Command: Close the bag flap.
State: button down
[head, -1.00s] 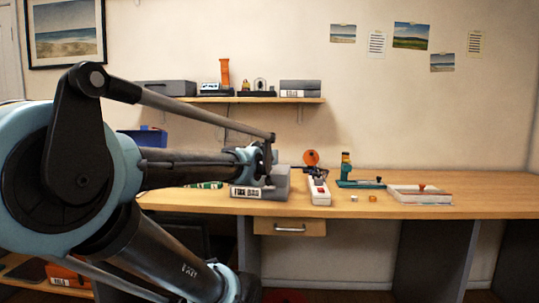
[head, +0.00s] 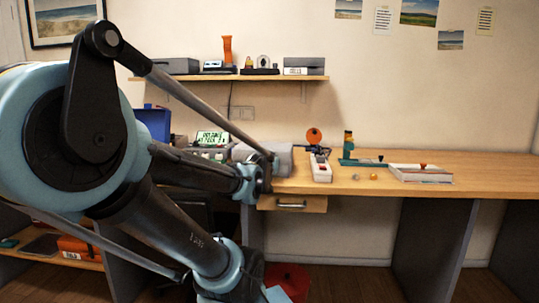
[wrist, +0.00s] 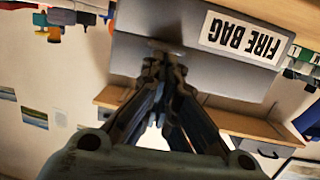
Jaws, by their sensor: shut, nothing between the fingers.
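The grey fire bag (head: 284,160) lies on the left part of the desk in the head view, partly hidden behind my arm. In the wrist view the bag (wrist: 215,75) fills the top middle, with its white FIRE BAG label (wrist: 243,38) upside down. My gripper (wrist: 164,62) is shut and empty, its fingertips close in front of the bag's grey face, left of the label. A dark patch shows at the tips; I cannot tell whether they touch. The head view hides the fingertips. How far the flap is open cannot be made out.
A lit green display (head: 212,138) and a blue bin (head: 153,122) stand left of the bag. A wall shelf (head: 240,77) hangs above.

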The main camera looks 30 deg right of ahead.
jog(key=shift+f, duration=0.75)
jog(key=shift+r, duration=0.1)
